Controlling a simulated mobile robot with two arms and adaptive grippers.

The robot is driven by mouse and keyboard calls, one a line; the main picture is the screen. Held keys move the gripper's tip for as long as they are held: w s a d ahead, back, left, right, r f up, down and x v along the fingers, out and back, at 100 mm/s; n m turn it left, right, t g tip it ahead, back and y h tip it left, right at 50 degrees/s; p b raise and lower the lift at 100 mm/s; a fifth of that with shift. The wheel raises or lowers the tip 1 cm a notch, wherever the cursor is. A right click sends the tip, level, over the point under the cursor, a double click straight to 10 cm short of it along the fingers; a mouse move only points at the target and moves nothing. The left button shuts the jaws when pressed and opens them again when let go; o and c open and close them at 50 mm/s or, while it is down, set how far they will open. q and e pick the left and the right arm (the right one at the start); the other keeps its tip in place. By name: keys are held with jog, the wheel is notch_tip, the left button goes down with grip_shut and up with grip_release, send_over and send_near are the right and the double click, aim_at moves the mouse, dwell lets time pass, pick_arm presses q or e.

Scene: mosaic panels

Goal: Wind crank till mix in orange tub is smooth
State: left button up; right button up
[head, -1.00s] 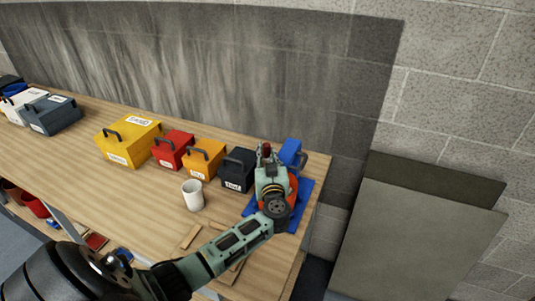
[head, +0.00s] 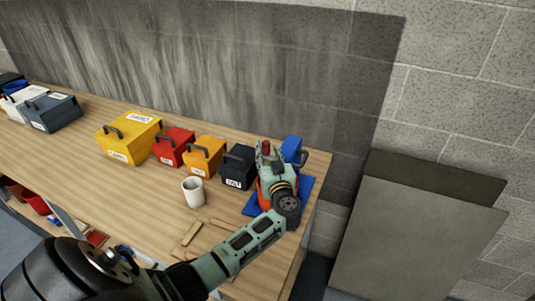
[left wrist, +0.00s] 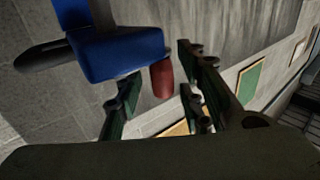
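The orange tub (head: 263,196) stands on a blue base (head: 306,187) at the right end of the workbench, mostly hidden behind my left gripper. Behind it rises a blue upright part (head: 291,149), which shows as a blue block (left wrist: 118,53) in the left wrist view. The crank's red handle (head: 265,147) shows at my left gripper (head: 268,160). In the left wrist view the red handle (left wrist: 161,79) stands between the spread fingers of the left gripper (left wrist: 160,70), with gaps visible beside it. The mix inside the tub is hidden. My right gripper is out of view.
A dark box (head: 238,167), an orange box (head: 204,156), a red box (head: 172,146) and a yellow box (head: 128,139) line the bench left of the tub. A white mug (head: 193,192) stands in front. Grey panels (head: 420,235) lean on the wall at right.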

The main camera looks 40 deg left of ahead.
pick_arm(q)
jog(key=shift+s, duration=0.1)
jog(key=v, duration=1.1)
jog(key=shift+s+d, duration=0.25)
jog(key=shift+d, duration=0.1)
